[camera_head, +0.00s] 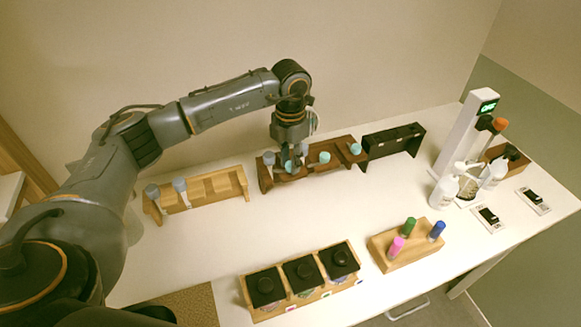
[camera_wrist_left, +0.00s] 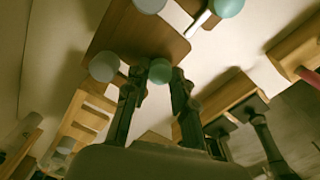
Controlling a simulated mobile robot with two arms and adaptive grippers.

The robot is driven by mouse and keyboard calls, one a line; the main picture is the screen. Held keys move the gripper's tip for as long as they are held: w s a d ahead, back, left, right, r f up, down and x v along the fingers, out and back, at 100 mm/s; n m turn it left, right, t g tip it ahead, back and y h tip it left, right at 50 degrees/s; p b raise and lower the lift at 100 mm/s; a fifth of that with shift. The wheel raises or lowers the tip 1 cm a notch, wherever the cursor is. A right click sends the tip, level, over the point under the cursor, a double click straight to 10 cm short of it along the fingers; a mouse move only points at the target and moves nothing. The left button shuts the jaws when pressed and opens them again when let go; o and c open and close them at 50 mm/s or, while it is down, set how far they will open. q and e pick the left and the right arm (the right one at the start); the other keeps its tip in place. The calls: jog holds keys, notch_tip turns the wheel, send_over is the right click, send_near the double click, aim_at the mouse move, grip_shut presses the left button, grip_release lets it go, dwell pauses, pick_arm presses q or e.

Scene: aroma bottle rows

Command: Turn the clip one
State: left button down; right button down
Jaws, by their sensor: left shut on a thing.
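My left gripper (camera_head: 287,168) is low over the dark brown rack (camera_head: 335,170) at the back of the table. It is shut on a teal-capped bottle (camera_head: 289,165). In the left wrist view this teal cap (camera_wrist_left: 160,71) sits between the two finger ends (camera_wrist_left: 157,88). Other capped bottles stand along the same rack: a grey-blue one (camera_head: 268,158) just left of the gripper, a teal one (camera_head: 324,157) to its right and another (camera_head: 355,149) at the right end. The fingers hide the held bottle's body. I cannot tell which thing is the clip. My right gripper is not in view.
A light wooden rack (camera_head: 205,203) with grey-capped bottles stands left. A black rack (camera_head: 393,157) stands right of the brown one. Black-lidded jars (camera_head: 303,271) and a block with colored sticks (camera_head: 390,260) are in front. A white stand (camera_head: 460,135) is at right. The table middle is clear.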

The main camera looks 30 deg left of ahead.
pick_arm(q)
jog(key=m+b, duration=0.1)
jog(key=m, duration=0.1)
jog(key=m+b, duration=0.1)
jog(key=b, duration=0.1)
jog(key=shift+f+m, duration=0.2)
jog(key=shift+m, duration=0.2)
jog(key=m+b, duration=0.3)
jog(key=shift+m, duration=0.3)
jog(key=m+b, duration=0.2)
jog(key=m, duration=0.1)
jog(key=shift+w+r, duration=0.1)
jog(key=shift+r, duration=0.05)
jog(key=shift+r+m+b, duration=0.1)
jog(key=shift+m+b, duration=0.5)
jog(key=shift+m, duration=0.8)
jog(key=c, duration=1.1)
grip_release()
notch_tip(320, 180, up, 12)
